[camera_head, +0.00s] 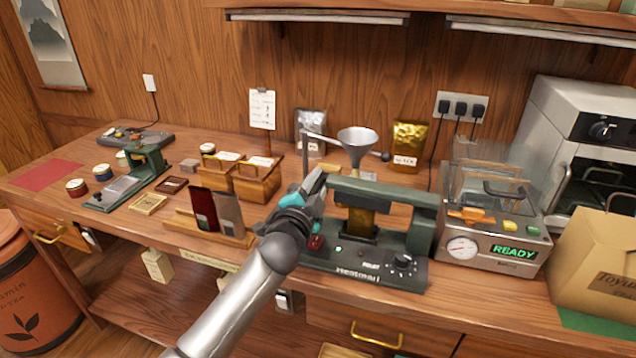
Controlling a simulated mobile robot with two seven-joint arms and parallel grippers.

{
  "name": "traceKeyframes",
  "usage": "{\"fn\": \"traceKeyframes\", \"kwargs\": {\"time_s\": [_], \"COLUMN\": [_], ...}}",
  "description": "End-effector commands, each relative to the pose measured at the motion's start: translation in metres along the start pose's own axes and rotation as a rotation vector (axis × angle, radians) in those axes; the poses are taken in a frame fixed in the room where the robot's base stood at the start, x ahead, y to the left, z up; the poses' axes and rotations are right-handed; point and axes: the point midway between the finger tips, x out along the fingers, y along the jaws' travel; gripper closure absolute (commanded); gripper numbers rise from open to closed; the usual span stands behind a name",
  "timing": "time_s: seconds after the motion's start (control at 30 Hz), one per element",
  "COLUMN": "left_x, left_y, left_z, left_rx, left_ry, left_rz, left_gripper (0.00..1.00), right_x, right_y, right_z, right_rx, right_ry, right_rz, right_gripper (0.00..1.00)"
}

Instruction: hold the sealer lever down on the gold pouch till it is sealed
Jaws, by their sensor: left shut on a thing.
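The dark green sealer (408,268) stands at the front of the bench, with a knob and a small green light on its base. Its lever (385,193) runs about level above the base. A gold pouch (362,220) stands upright under the lever, partly hidden by it. My left gripper (325,181) is shut on the free left end of the lever, and its fingers hide that end. I cannot tell whether the lever presses fully on the pouch. My right gripper is not in view.
A funnel (357,140) on a stand is behind the lever. A second gold pouch (409,146) and a silver pouch (310,133) stand at the back. A machine reading READY (495,245) is close on the right. A rack with pouches (228,213) is left of my gripper.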

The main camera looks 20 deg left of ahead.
Motion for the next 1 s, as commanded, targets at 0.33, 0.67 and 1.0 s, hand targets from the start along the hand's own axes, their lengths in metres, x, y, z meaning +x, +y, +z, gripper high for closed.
{"fn": "traceKeyframes", "kwargs": {"time_s": [0.33, 0.67, 1.0], "left_x": [0.000, 0.000, 0.000], "left_y": [-0.040, -0.073, -0.095], "left_z": [-0.035, -0.081, -0.140], "left_rx": [0.175, 0.414, 0.686], "left_ry": [0.005, 0.004, 0.004], "left_rz": [-0.004, -0.004, -0.004], "left_gripper": [1.00, 1.00, 1.00], "right_x": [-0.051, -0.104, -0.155], "right_y": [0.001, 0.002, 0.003], "right_z": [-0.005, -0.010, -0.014], "right_rx": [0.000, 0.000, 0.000], "right_ry": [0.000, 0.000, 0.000], "right_rz": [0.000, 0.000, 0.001], "right_gripper": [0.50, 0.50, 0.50]}}
